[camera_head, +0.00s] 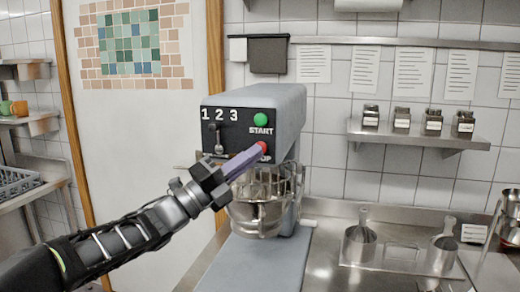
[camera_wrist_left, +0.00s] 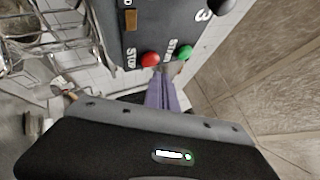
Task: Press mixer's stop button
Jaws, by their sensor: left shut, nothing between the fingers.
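The mixer (camera_head: 285,110) is a grey stand mixer with a dark front panel marked 1 2 3, a green start button (camera_head: 261,118) and a red stop button (camera_head: 262,146) below it. My left gripper (camera_head: 258,151) is shut and empty, its purple fingers pointing at the stop button and partly covering its label. In the left wrist view the fingertips (camera_wrist_left: 160,74) are close beside the red stop button (camera_wrist_left: 150,59), with the green button (camera_wrist_left: 185,52) to the right. I cannot tell whether they touch. My right gripper is not in view.
A wire guard and metal bowl (camera_head: 262,215) sit under the mixer head, just below the gripper. The steel counter (camera_head: 325,250) holds metal containers (camera_head: 360,243) at right. A shelf with several small jars (camera_head: 402,120) hangs on the tiled wall.

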